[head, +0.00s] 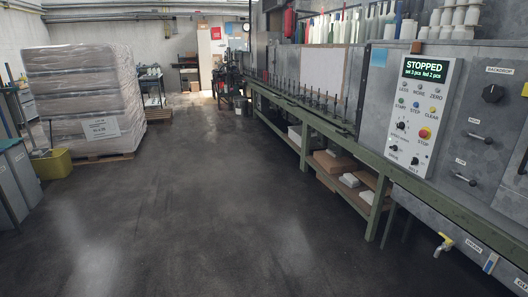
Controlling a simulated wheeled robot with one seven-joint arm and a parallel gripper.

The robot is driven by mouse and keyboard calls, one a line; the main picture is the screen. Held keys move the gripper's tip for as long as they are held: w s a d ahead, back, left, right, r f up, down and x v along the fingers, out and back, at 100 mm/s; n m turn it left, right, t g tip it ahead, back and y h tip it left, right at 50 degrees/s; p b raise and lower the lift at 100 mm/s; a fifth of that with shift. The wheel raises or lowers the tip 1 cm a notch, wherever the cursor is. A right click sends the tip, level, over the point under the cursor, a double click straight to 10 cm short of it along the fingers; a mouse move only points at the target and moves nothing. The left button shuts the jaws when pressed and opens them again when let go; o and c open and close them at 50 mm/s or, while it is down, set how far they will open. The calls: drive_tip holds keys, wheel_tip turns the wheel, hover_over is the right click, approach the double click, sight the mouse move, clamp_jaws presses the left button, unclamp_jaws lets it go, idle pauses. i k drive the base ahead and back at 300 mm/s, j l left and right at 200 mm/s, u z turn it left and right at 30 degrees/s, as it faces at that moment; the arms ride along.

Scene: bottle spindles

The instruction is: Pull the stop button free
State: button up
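The stop button (425,133) is a red knob on a yellow surround, low on the right side of a white control panel (407,158). The word STOP is printed just below it. I cannot tell from here whether the button is pushed in or out. The panel's green display (425,68) reads STOPPED, set 3 pcs, fed 2 pcs. The panel also carries small buttons marked LESS, MORE, ZERO, START, STEP and CLEAR, and dark knobs. My gripper is not in view, and nothing touches the stop button.
The panel is on the front of a long grey machine with a green frame (330,133) along the right. A wrapped pallet (85,95) stands left. The floor between is clear.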

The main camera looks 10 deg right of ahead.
sight(422, 133)
drive_tip(key=i, duration=1.9)
drive_tip(key=i+j+z, duration=0.15)
drive_tip(key=i+z, duration=0.2)
drive_tip(key=i, duration=0.25)
drive_tip(key=i+j+z, duration=0.35)
drive_tip(key=i, duration=0.25)
drive_tip(key=i+j+z, duration=0.35)
drive_tip(key=i, duration=0.25)
